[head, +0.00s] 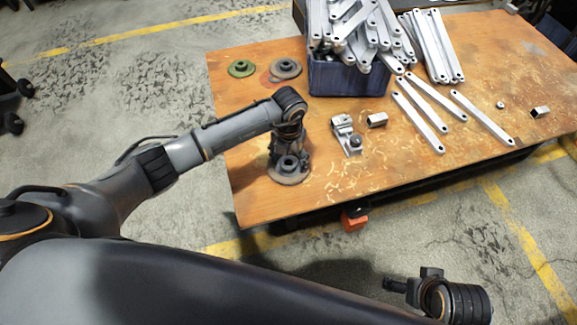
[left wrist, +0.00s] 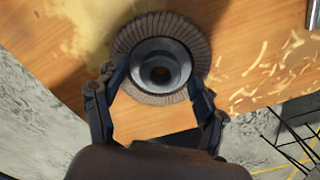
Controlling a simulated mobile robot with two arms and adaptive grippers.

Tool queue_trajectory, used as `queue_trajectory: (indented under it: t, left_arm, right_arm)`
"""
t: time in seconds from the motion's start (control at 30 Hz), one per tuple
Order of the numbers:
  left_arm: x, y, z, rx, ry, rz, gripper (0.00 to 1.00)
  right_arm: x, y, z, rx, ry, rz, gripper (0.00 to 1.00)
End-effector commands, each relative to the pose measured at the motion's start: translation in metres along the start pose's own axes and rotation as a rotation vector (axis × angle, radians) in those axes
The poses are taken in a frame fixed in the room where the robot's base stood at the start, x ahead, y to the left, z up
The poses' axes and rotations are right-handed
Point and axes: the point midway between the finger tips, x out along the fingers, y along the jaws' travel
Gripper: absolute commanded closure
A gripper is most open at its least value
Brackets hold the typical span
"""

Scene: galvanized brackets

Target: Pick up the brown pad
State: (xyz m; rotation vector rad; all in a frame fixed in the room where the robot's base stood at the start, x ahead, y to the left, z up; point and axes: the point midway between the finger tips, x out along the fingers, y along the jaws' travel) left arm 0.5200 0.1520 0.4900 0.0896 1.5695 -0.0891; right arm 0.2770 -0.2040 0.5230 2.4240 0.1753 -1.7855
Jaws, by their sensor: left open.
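The brown pad (head: 290,177) is a round disc with a ribbed brown rim and a grey raised hub. It lies flat near the table's left front edge. My left gripper (head: 285,156) points down right over it and hides part of it. In the left wrist view the pad (left wrist: 158,58) fills the top middle. The open fingers of my left gripper (left wrist: 157,85) stand on either side of the hub, over the rim. I cannot tell whether they touch it. My right gripper (head: 402,286) shows partly at the bottom right, away from the table; its jaws are unclear.
The wooden table (head: 237,135) carries a green disc (head: 241,68) and a grey-brown disc (head: 286,66) at its back left. A blue bin (head: 348,80) overflows with metal strips. Loose strips (head: 419,121) and a clamp-like metal part (head: 346,134) lie to the right of my left gripper.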

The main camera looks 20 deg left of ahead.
Motion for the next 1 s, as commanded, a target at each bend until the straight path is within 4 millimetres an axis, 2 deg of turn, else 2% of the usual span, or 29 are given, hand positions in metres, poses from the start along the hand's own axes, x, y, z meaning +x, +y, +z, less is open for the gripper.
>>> queue_trajectory:
  t: [0.27, 0.5, 0.57, 0.83, 1.0]
  left_arm:
    - [0.002, 0.000, 0.000, 0.000, -0.001, -0.001, 0.31]
    - [0.002, 0.000, 0.000, 0.000, 0.000, 0.000, 0.80]
    - [0.002, 0.000, 0.000, 0.000, 0.000, 0.000, 0.89]
    - [0.000, 0.000, 0.000, 0.000, -0.001, -0.001, 0.89]
    - [-0.011, 0.000, 0.001, 0.001, -0.002, 0.000, 0.89]
  right_arm:
    - [-0.003, 0.000, 0.000, 0.000, -0.001, 0.001, 0.18]
    - [-0.003, 0.000, 0.000, 0.000, -0.001, 0.001, 0.18]
    - [-0.003, 0.000, 0.000, 0.000, -0.001, 0.001, 0.18]
    - [-0.003, 0.000, 0.000, 0.000, 0.000, 0.001, 0.18]
    - [0.001, 0.000, -0.002, 0.000, 0.006, 0.000, 0.18]
